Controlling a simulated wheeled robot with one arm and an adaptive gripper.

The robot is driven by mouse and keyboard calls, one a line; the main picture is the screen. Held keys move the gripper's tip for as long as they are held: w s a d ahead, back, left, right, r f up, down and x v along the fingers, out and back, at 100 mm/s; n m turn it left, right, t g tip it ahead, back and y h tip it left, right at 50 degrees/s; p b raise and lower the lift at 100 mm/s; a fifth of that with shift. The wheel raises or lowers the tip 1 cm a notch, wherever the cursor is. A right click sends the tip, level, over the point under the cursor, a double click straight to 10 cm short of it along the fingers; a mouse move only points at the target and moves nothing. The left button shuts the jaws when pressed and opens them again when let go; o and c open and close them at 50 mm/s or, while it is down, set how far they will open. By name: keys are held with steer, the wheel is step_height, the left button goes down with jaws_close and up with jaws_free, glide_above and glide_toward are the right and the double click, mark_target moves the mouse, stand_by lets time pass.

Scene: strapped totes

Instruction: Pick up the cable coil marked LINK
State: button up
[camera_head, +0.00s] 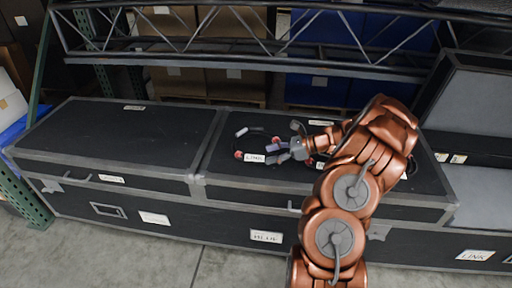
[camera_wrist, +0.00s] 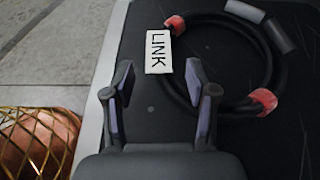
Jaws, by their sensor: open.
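The LINK cable coil (camera_wrist: 264,101) is a black ring with red ties, a grey connector and a white LINK label (camera_wrist: 157,51). It lies flat on the black lid of a grey-edged case; in the head view the coil (camera_head: 239,154) is left of my gripper (camera_head: 272,153), its label (camera_head: 254,158) facing up. In the wrist view my gripper (camera_wrist: 158,85) is open and empty. Its right finger overlaps the coil's left side in the picture; its left finger is over bare lid. The label is just ahead, between the fingertips. I cannot tell the height gap.
Another coil (camera_head: 309,161) with a red tie lies on the same lid, mostly hidden behind my arm. A closed case (camera_head: 130,140) stands left, an upright open lid (camera_head: 470,105) right. A metal truss (camera_head: 250,50) crosses behind.

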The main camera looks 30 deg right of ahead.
mark_target(254, 157)
steer(key=shift+b+x, duration=0.4)
steer(key=shift+x, duration=2.5)
steer(key=shift+w+d, duration=0.1)
jaws_close()
